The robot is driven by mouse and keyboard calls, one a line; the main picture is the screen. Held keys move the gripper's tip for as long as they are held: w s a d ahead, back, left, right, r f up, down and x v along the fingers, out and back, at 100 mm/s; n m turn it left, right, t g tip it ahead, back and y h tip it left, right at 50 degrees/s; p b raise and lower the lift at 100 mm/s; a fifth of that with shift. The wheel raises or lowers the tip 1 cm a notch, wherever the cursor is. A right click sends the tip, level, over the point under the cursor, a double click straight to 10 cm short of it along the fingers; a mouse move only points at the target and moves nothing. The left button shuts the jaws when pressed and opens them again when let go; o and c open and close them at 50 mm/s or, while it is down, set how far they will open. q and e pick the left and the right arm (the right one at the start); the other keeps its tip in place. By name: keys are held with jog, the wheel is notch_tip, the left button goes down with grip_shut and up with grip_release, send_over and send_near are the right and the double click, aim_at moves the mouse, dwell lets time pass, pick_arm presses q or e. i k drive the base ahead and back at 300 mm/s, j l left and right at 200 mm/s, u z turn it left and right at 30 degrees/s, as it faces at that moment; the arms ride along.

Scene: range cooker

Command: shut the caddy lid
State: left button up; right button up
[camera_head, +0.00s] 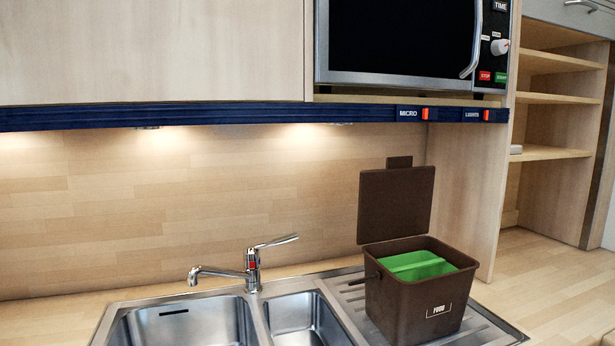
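The caddy (412,307) is a dark brown bin marked "FOOD" on its front. It stands upright on the ribbed drainboard to the right of the sink. Its lid (396,206) is open and stands nearly upright at the back edge, with a small tab at the top. A green liner or insert (418,264) shows inside the caddy. Neither of my grippers shows in the head view.
A double steel sink (186,325) with a tap (252,268) lies to the left of the caddy. A microwave (402,42) and a blue rail (200,115) are above. A wooden panel (466,190) stands behind right. Counter at right is mostly clear.

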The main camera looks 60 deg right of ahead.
aim_at(395, 201)
jog(key=z, duration=2.3)
jog(key=l+z, duration=0.1)
jog(key=l, duration=1)
